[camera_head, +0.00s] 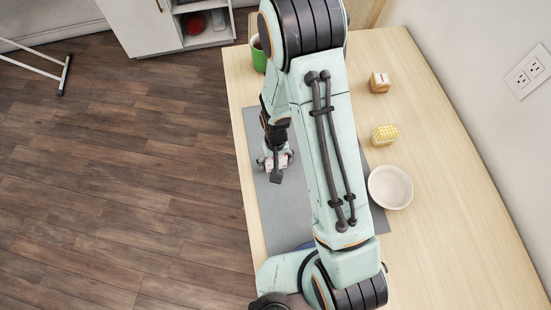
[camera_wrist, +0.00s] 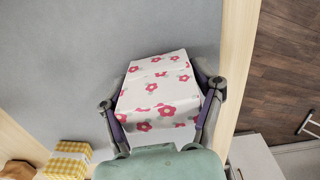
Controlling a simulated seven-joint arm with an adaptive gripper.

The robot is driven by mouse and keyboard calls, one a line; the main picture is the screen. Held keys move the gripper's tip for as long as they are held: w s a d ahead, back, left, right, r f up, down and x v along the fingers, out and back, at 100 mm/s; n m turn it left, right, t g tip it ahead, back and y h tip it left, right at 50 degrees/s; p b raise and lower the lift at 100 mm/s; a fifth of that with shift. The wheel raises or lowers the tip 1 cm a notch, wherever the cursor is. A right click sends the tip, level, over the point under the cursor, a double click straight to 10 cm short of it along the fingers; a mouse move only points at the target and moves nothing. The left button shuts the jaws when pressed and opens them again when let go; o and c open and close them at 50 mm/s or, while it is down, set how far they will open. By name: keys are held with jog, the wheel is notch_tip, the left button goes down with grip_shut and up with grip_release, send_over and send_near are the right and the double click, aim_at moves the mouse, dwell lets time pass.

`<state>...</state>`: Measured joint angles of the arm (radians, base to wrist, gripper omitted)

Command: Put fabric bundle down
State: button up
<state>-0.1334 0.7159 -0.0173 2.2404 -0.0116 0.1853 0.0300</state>
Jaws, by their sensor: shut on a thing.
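The fabric bundle, a white block with pink flowers (camera_wrist: 158,92), fills the middle of the wrist view. My gripper (camera_wrist: 160,108) is shut on it, with one finger along each side. In the head view my gripper (camera_head: 275,160) points down over the left part of the grey mat (camera_head: 262,212), and only small pale parts of the bundle show around it. The grey mat (camera_wrist: 60,60) also lies behind the bundle in the wrist view. I cannot tell whether the bundle touches the mat.
A yellow checked bundle (camera_head: 385,134), a tan and white block (camera_head: 380,82) and a white bowl (camera_head: 390,187) stand right of my arm on the wooden table (camera_head: 440,230). A green pot (camera_head: 259,58) stands at the far left corner. The table's left edge is close to my gripper.

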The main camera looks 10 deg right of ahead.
notch_tip(320, 180, up, 9)
jog(key=shift+r, duration=0.15)
jog(key=shift+w+r+n, duration=0.15)
jog(key=shift+r+n, duration=0.2)
jog(key=shift+n, duration=0.55)
jog(key=shift+w+d+n, duration=0.25)
jog(key=shift+n, duration=0.05)
jog(key=s+d+f+m, duration=0.1)
jog(key=d+f+m, duration=0.15)
jog(key=d, duration=1.35)
jog(key=shift+m, duration=0.45)
jog(key=f, duration=0.7)
jog(key=shift+s+d+f, duration=0.15)
jog(key=shift+s+d, duration=0.1)
jog(key=shift+s, duration=0.15)
jog(key=shift+f, duration=0.1)
